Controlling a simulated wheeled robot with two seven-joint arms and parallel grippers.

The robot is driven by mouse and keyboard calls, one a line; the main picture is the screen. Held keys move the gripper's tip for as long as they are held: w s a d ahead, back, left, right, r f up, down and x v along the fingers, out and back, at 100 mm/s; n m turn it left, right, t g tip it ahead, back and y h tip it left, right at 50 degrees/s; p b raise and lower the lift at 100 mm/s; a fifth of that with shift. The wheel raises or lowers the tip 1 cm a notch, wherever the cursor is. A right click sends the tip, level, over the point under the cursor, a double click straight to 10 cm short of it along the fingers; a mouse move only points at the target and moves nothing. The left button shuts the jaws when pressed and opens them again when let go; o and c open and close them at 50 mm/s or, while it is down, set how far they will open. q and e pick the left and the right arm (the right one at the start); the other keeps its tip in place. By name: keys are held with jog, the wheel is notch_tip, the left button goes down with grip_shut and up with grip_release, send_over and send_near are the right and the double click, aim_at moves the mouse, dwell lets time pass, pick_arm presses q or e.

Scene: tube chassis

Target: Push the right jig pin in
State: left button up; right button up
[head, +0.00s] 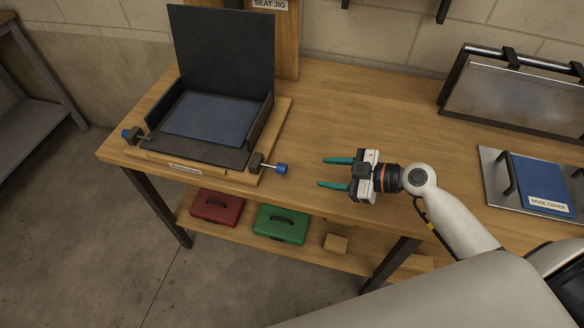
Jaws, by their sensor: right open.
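The seat jig (273,112) stands on the left part of the wooden bench, with a dark upright back panel and a blue pad (208,119) lying in it. The right jig pin (281,169) has a blue knob on a metal rod. The rod sticks out to the right of a dark block (257,162) at the jig's front right corner. A similar left pin (130,135) is at the front left corner. My right gripper (327,172) is open and empty, its teal fingers pointing left toward the right pin's knob, with a gap between them. My left gripper is not in view.
A tray with a blue nose cover (542,184) lies on the bench at the right. A framed panel (510,95) stands behind it. Red (217,207) and green (281,225) boxes sit on the lower shelf. The bench middle is clear.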

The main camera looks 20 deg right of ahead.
aim_at(286, 170)
jog(key=p+x, duration=0.2)
jog(key=x, duration=0.7)
jog(key=shift+w+a, duration=0.1)
jog(key=shift+a, duration=0.15)
jog(key=shift+w+a+f, duration=0.35)
jog(key=shift+w+a, duration=0.05)
jog(key=shift+a, duration=0.05)
jog(key=shift+c, duration=0.6)
grip_shut()
